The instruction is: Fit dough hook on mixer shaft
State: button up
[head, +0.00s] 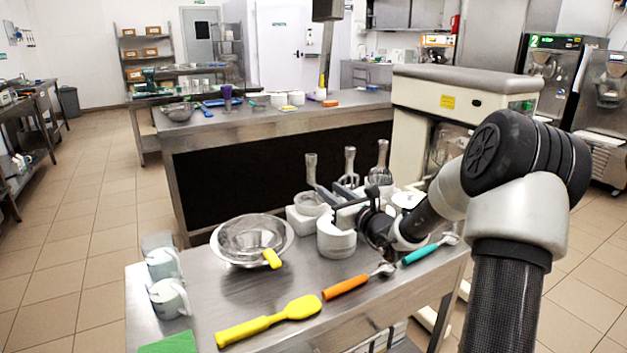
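Several mixer tools with upright metal shafts stand on white holders on the near steel table. The left tool (311,166), the middle tool (349,162) and the right tool (382,158) are close together. The right one looks like a wire whisk. I cannot tell for certain which is the dough hook; their lower parts are partly hidden. My gripper (333,194) is low among the holders, its dark fingers apart and pointing left, with nothing clearly between them. A large cream machine (430,88), apparently the mixer, stands behind my arm; its shaft is not visible.
A steel counter (240,130) stands behind. Floor is free at left.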

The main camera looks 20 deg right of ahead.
aim_at(312, 176)
jog(key=shift+w+a+b, duration=0.15)
jog(key=shift+w+a, duration=0.25)
jog(key=shift+w, duration=1.45)
jog(key=shift+w+a+b, duration=0.15)
jog(key=shift+w+a, duration=0.2)
jog(key=shift+w, duration=1.55)
jog(key=shift+w+a+b, duration=0.15)
jog(key=shift+w+a, duration=0.25)
jog(key=shift+w, duration=1.45)
jog(key=shift+c, duration=0.3)
grip_shut()
jog(key=shift+c, duration=2.1)
grip_release()
grip_shut()
jog(key=shift+r, duration=0.15)
